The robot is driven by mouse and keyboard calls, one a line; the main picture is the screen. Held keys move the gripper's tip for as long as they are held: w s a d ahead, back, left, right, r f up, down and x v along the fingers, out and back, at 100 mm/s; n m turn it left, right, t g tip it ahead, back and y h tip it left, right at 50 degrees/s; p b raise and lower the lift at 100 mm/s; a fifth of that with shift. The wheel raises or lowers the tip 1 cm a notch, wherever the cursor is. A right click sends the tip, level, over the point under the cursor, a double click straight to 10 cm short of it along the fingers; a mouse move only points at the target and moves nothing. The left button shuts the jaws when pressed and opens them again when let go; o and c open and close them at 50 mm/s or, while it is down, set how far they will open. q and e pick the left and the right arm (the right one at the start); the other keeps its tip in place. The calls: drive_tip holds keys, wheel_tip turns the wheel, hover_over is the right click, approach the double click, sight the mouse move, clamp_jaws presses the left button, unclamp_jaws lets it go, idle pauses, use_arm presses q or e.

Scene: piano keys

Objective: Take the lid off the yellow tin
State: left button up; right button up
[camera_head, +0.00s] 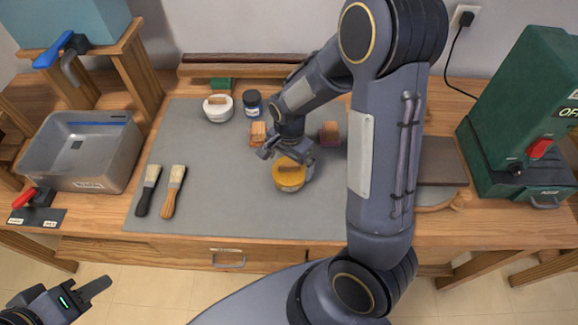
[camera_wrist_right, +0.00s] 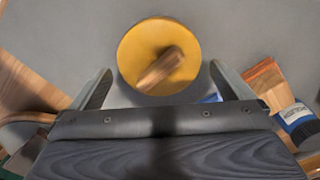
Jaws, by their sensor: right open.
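The yellow tin's lid (camera_head: 289,173) is a round yellow disc with a wooden knob, on a pale tin body (camera_head: 291,187) on the grey mat. My right gripper (camera_head: 288,158) is just above and behind it in the head view, jaws open and empty. In the right wrist view the lid (camera_wrist_right: 150,45) and its knob (camera_wrist_right: 159,69) lie ahead, between and beyond the open fingers (camera_wrist_right: 160,82). Most of the tin's side is hidden there. My left gripper (camera_head: 80,296) is at the lower left, away from the bench; its jaw state is unclear.
Two brushes (camera_head: 173,190) lie left. A metal basin (camera_head: 83,152) and green machine (camera_head: 520,110) flank the grey mat (camera_head: 225,205). The mat's front is clear.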

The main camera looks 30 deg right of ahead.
drive_tip(key=shift+f, duration=0.85)
drive_tip(key=shift+c, duration=0.3)
drive_tip(key=c, duration=0.6)
drive_tip(key=shift+r, duration=0.1)
drive_tip(key=shift+c, duration=0.2)
